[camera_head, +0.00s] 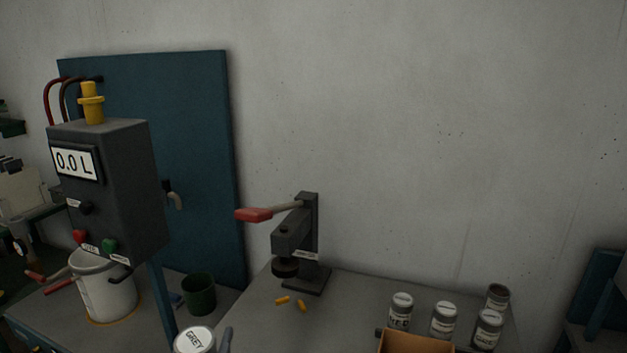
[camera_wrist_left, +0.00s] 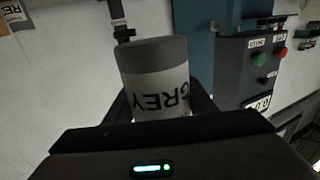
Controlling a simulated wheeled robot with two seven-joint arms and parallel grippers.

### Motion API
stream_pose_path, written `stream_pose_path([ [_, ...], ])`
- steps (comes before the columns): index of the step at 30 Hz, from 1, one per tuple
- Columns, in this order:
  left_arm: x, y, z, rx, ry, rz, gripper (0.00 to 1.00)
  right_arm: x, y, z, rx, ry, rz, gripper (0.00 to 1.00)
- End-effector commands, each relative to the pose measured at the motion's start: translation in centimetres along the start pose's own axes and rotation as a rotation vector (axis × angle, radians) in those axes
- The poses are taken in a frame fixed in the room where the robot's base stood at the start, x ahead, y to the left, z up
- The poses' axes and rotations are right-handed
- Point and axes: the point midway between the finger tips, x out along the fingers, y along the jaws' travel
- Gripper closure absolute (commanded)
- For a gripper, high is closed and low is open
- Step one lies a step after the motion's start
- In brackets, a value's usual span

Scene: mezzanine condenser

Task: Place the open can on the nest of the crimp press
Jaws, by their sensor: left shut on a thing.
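My left gripper (camera_head: 212,342) is shut on a can marked GREY (camera_head: 194,340), at the bottom edge of the head view. Its top looks pale and lettered there; I cannot tell whether it is open. In the left wrist view the grey and white can (camera_wrist_left: 157,80) sits between the fingers, its lettering upside down. The crimp press (camera_head: 296,240), dark with a red-handled lever (camera_head: 255,214), stands on the bench beyond and right of the can. A round dark part (camera_head: 285,268) sits low under its head; the nest is not clearly distinguishable. My right gripper is out of view.
Several labelled cans (camera_head: 444,319) stand right on the bench; the rear one (camera_head: 497,297) has a dark top. A cardboard box (camera_head: 415,343) is in front. Yellow pieces (camera_head: 301,305) lie by the press. A dispenser (camera_head: 105,185), white bucket (camera_head: 103,287) and green cup (camera_head: 199,294) are left.

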Motion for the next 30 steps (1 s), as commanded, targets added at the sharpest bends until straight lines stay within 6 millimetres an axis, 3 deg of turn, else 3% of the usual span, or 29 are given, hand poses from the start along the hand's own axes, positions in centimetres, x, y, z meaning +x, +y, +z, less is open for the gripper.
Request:
stream_pose_path([
  [17,-0.9,-0.3,0.0,-0.001,0.001,-0.009,0.82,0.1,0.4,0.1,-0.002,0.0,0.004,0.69],
  [23,-3.0,-0.3,1.2,0.0,-0.002,-0.009,0.82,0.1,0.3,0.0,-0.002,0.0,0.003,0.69],
  [30,-7.0,-0.2,2.7,0.001,-0.003,-0.008,0.82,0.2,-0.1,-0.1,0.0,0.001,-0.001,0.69],
])
